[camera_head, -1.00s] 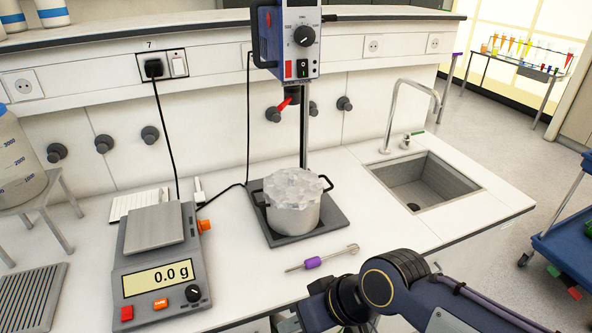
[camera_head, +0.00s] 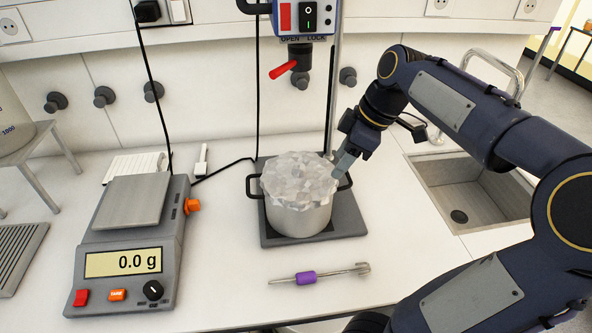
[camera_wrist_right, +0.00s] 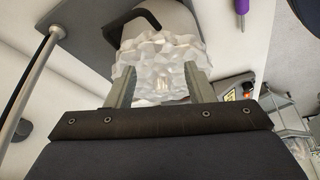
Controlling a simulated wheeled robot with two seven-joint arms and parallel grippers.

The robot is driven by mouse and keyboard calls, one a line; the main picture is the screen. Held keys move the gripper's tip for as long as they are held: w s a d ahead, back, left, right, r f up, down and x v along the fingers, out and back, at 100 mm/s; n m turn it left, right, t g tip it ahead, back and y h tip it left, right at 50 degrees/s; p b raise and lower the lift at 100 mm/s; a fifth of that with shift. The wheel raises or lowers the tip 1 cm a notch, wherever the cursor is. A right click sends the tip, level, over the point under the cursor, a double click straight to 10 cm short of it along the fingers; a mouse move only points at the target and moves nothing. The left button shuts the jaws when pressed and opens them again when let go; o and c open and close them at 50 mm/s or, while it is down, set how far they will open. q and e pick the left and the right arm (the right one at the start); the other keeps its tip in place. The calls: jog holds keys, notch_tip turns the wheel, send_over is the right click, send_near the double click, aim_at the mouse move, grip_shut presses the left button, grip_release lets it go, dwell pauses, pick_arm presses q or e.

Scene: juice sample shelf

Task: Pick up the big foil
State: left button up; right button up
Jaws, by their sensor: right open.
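The big foil (camera_head: 298,178) is a crumpled, pale silvery sheet covering the top of a steel pot (camera_head: 300,217). My right gripper (camera_head: 346,163) is at the foil's right edge, just above the pot's right handle, pointing down and left. In the right wrist view its two open fingers (camera_wrist_right: 161,88) stand apart, with the foil (camera_wrist_right: 160,56) showing between and beyond them. I cannot tell whether a finger touches the foil. My left gripper is not in view.
The pot stands on a dark plate (camera_head: 352,222) under a stirrer (camera_head: 303,22) with a rod. A scale (camera_head: 128,240) reading 0.0 g is left. A purple-handled tool (camera_head: 306,278) lies in front. A sink (camera_head: 470,185) is right, partly behind my right arm.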

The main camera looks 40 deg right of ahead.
aim_at(299, 166)
jog(key=w+a, duration=0.2)
jog(key=w, duration=0.1)
jog(key=shift+a, duration=0.1)
jog(key=w+a, duration=0.1)
jog(key=w, duration=0.1)
jog(key=w+a+p, duration=0.1)
jog(key=shift+w+a+f, duration=0.1)
jog(key=shift+a+f, duration=0.15)
jog(key=shift+a, duration=0.1)
jog(key=shift+x, duration=1.25)
jog(key=shift+d, duration=0.1)
grip_shut()
